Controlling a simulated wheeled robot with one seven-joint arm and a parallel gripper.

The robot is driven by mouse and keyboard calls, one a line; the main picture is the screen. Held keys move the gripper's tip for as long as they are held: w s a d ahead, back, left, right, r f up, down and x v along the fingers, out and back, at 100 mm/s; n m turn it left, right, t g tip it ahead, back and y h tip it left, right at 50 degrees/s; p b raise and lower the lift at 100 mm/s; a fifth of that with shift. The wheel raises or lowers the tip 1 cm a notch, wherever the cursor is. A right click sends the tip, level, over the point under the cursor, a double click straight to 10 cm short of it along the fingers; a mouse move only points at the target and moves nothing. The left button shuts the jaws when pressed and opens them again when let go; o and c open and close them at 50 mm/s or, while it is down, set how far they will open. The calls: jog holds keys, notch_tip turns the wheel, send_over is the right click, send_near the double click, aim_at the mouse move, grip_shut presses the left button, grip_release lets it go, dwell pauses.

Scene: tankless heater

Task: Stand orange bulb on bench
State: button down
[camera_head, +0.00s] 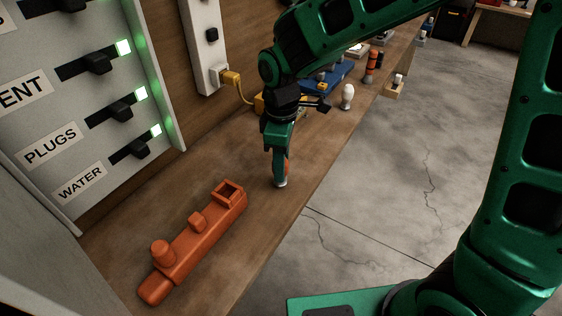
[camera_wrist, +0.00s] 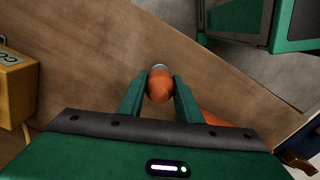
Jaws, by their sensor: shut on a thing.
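The orange bulb (camera_wrist: 160,86) is between the two fingers of my gripper (camera_wrist: 159,92) in the wrist view. Its rounded orange end faces the camera and its grey base shows at the far side. In the head view, my gripper (camera_head: 279,172) points down over the wooden bench (camera_head: 215,265), shut on the bulb. A sliver of orange (camera_head: 287,167) and the pale base (camera_head: 281,183) show at the fingertips. The bulb looks upright, base down, at or just above the bench top; I cannot tell whether it touches.
An orange tool-like body (camera_head: 205,240) lies on the bench in front. A white bulb (camera_head: 347,97) stands farther back, near a blue tray (camera_head: 330,78) and a yellow box (camera_wrist: 17,85). A switch panel (camera_head: 60,130) stands at left. The bench edge drops to concrete floor (camera_head: 400,190).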

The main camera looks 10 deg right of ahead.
jog(key=shift+f, duration=0.45)
dwell(0.3)
jog(key=c, duration=1.2)
grip_release()
notch_tip(320, 180, up, 11)
jog(key=shift+w+f, duration=0.1)
